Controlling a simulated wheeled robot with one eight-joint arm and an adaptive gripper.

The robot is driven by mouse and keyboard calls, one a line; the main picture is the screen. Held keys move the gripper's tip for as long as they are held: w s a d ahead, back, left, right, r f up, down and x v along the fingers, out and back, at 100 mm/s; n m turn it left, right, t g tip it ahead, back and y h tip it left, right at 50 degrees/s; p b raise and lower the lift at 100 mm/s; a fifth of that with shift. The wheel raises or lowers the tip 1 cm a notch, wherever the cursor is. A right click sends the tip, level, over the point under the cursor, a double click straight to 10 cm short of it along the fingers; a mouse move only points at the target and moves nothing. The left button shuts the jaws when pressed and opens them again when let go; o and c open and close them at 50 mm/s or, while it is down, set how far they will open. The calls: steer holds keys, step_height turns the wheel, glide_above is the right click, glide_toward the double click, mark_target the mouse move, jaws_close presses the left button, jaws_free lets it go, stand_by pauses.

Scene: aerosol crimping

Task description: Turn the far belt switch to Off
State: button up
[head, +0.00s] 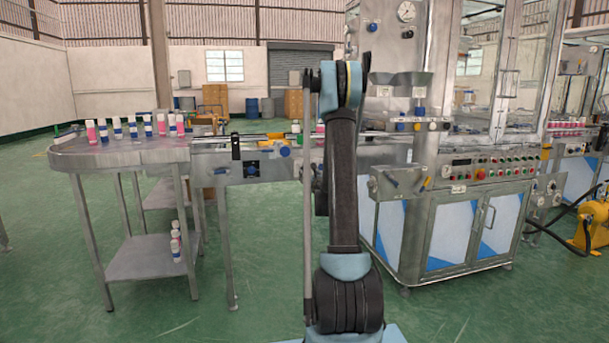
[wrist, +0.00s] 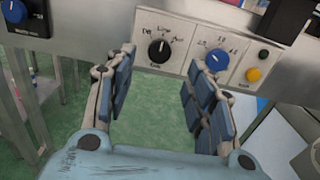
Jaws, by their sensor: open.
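In the wrist view a pale panel carries a black rotary switch (wrist: 159,50) with a white pointer line. Its pointer looks roughly upright, toward the middle label. The label to its left looks like "Off"; the small print is blurred. A blue knob (wrist: 217,60) is on the same panel to the right. My gripper (wrist: 162,65) is open and empty, its two blue-padded fingers spread below the panel. The black switch appears between the fingertips, with no contact visible. In the head view my gripper is hidden behind my arm.
A black box with another blue knob (wrist: 14,12) is at upper left in the wrist view. A yellow button (wrist: 254,74) is right of the blue knob. In the head view a round-ended table (head: 125,158) with bottles stands left; a crimping machine (head: 466,225) stands right.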

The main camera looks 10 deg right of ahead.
mark_target(304, 169)
steer(key=w, duration=0.7)
steer(key=shift+w+a, duration=0.3)
steer(key=shift+w, duration=0.05)
steer(key=shift+c, duration=0.5)
steer(key=c, duration=1)
